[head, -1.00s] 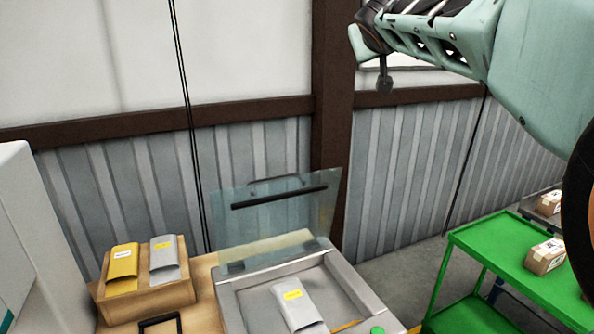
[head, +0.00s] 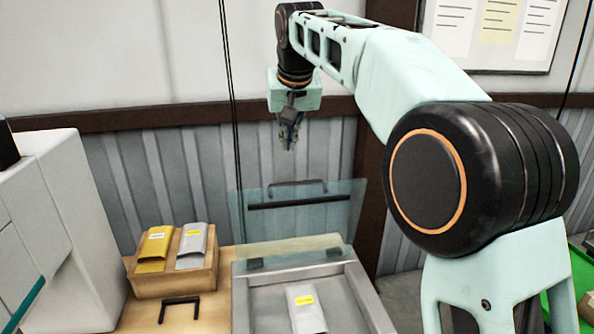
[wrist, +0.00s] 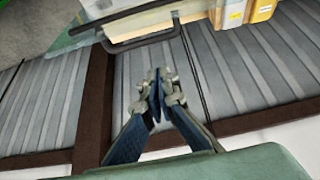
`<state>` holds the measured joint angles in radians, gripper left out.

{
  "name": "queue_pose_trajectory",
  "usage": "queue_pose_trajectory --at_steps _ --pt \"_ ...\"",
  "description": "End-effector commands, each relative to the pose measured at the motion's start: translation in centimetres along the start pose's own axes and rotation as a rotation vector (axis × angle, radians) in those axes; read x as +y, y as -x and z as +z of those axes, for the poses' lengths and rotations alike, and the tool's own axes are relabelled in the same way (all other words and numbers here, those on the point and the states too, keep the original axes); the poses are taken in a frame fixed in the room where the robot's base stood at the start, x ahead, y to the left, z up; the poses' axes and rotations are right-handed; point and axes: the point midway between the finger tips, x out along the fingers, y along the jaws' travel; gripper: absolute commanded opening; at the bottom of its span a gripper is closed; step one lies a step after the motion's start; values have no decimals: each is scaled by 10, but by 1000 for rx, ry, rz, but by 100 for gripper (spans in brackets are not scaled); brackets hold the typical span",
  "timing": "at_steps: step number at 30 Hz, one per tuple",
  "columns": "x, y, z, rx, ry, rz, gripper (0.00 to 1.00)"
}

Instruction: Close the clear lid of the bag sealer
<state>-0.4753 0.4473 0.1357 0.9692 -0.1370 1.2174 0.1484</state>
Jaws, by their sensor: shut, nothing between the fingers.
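The clear lid (head: 330,212) of the bag sealer stands raised, hinged at the back of the grey sealer body (head: 240,300), with a dark bar and a dark handle (head: 297,184) near its top edge. A silver pouch (head: 305,310) with a yellow label lies inside the sealer. My gripper (head: 289,145) hangs above the raised lid's top edge, pointing down, apart from it. In the wrist view my gripper (wrist: 157,85) is shut and empty, and the lid's dark handle (wrist: 135,35) shows beyond the fingertips.
A wooden box (head: 180,280) with a yellow and a silver pouch stands left of the sealer, near a black handle-like frame (head: 178,302) on the wooden surface. A white machine (head: 60,230) is at far left. A green cart (head: 582,250) shows at right. A corrugated wall stands behind.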

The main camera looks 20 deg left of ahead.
Motion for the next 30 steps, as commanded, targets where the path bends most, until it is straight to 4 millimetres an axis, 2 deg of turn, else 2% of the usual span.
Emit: queue_pose_trajectory --at_steps 5,18,30 --pt "-3 -15 2 -11 2 -7 0" --pt "-2 -102 3 -8 1 -5 0" --pt "-2 -88 35 -5 1 -5 0"
